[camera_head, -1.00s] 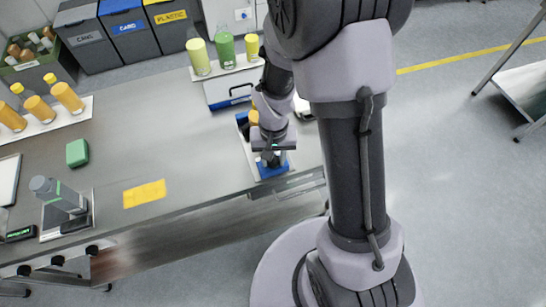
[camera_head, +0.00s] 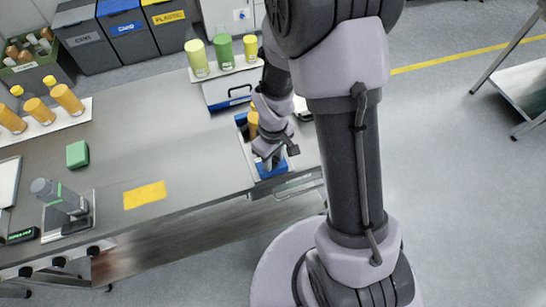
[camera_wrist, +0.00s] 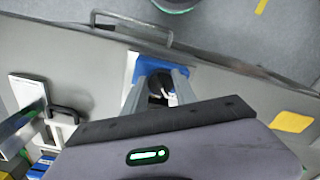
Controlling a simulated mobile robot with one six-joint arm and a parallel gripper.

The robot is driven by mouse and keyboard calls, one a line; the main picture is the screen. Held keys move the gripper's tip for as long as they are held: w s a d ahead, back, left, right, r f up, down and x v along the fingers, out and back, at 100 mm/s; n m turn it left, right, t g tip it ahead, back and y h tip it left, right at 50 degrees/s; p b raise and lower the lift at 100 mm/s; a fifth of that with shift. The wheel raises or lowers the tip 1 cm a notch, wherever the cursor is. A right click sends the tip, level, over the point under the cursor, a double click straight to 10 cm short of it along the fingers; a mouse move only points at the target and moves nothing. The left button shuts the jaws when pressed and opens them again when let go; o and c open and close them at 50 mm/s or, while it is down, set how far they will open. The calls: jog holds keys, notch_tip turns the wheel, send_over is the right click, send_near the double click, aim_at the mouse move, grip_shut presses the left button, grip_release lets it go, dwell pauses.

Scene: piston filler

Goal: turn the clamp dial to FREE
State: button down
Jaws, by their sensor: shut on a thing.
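The clamp dial (camera_wrist: 155,84) shows in the wrist view as a small dark round part on a blue block (camera_wrist: 152,64). My gripper (camera_wrist: 159,91) points down at it, with one grey finger on each side, and is shut on it. In the head view my gripper (camera_head: 272,163) is low over the blue-and-white fixture (camera_head: 274,173) near the right end of the bench, and my wrist hides the dial. No dial marking, FREE included, can be read in either view.
An orange bottle (camera_head: 253,122) stands just behind my gripper. A bench handle (camera_wrist: 130,27) runs along the edge near the fixture. A green block (camera_head: 77,154) and yellow patch (camera_head: 144,195) lie left; bench between is clear.

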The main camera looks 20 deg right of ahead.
aim_at(273, 161)
jog(key=shift+n, duration=0.3)
dwell(0.4)
jog(key=c, duration=1)
grip_release()
notch_tip(273, 161, up, 18)
jog(key=p, duration=0.5)
jog(key=shift+f+p, duration=0.25)
jog(key=shift+p, duration=0.15)
